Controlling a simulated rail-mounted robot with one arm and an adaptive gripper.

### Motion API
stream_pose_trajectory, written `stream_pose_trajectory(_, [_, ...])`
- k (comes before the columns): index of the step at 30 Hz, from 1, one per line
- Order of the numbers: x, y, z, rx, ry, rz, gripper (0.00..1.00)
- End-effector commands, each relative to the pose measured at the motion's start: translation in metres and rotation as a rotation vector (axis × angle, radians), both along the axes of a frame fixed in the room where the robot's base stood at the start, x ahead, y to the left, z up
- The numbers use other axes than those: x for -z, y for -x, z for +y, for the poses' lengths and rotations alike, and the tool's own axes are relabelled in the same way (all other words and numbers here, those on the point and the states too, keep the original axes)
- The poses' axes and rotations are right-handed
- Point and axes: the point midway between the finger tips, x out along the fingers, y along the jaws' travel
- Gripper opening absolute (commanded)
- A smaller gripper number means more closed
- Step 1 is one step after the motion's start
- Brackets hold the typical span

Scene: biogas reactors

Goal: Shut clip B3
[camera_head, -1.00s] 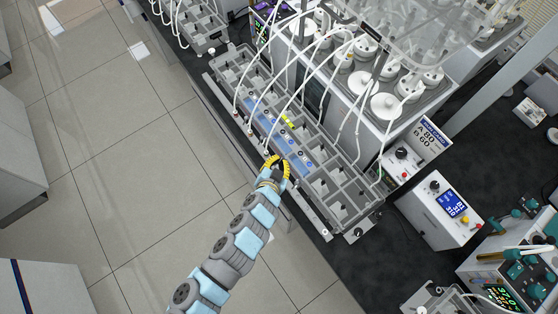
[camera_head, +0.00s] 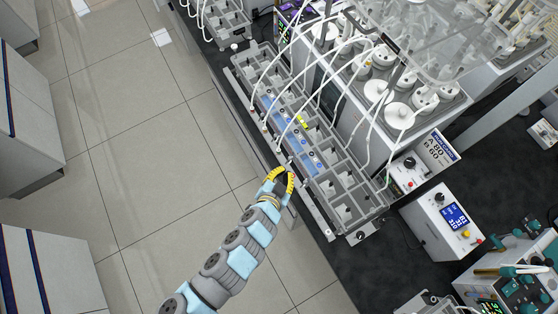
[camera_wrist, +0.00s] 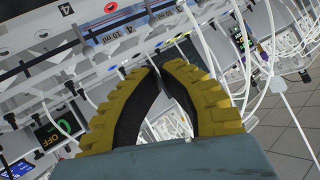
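My gripper (camera_head: 284,173) has yellow ribbed fingers and is just off the front edge of the long grey tube rack (camera_head: 336,226), beside its blue section. In the wrist view my gripper (camera_wrist: 160,69) has its fingers bowed apart, with a narrow gap at the tips and nothing clearly held. White tubes (camera_head: 281,60) arch down to small fittings along the rack's front. I cannot read a B3 mark, nor tell which fitting is that clip or whether it is open. The wrist view shows a white rack face with a "10 ml" label (camera_wrist: 122,33) beyond the fingers.
Bottles with white lids (camera_head: 400,115) stand on a grey unit behind the rack. A control box with a blue display (camera_head: 440,219) is at right. White tubes hang close to the right finger in the wrist view (camera_wrist: 212,62). Open floor lies left of the rack.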

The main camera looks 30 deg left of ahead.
Motion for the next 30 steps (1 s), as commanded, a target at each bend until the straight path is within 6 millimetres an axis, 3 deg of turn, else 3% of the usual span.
stream_pose_trajectory(15, [-0.025,0.036,-0.005,-0.001,0.001,0.003,0.0])
stream_pose_trajectory(30, [-0.032,0.047,-0.007,-0.001,0.001,0.003,0.0])
